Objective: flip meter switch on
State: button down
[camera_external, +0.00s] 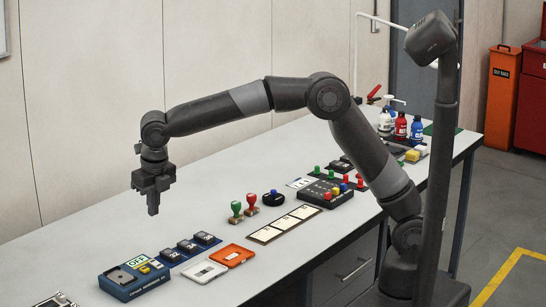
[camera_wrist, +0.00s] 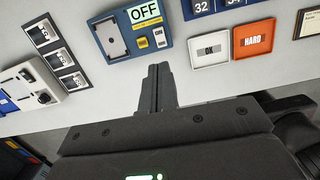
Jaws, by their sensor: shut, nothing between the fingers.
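A blue box with a white OFF sign (camera_external: 136,262) sits at the near left of the table. In the wrist view its blue housing (camera_wrist: 122,52) shows a grey recessed plate, the OFF sign (camera_wrist: 144,12), and small yellow and pale labelled parts. I cannot tell for sure whether this box is the meter, nor which part is its switch. My gripper (camera_external: 152,207) hangs above the table, pointing down, shut and empty. In the wrist view the closed fingers (camera_wrist: 158,70) lie just below the box in the picture, apart from it.
A white tile (camera_external: 204,272) and an orange tile (camera_external: 232,256) lie right of the box. Several dark blocks (camera_external: 187,247) stand behind them. Stamps (camera_external: 237,210) and a button panel (camera_external: 325,193) are farther along. A white-and-blue device (camera_wrist: 30,85) is left in the wrist view.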

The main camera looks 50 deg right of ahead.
aim_at(150, 263)
jog(key=shift+a+f, duration=0.1)
jog(key=shift+a, duration=0.1)
jog(key=f, duration=0.4)
jog(key=w+f, duration=0.1)
jog(key=f, duration=0.4)
jog(key=w+f, duration=0.1)
jog(key=f, duration=0.4)
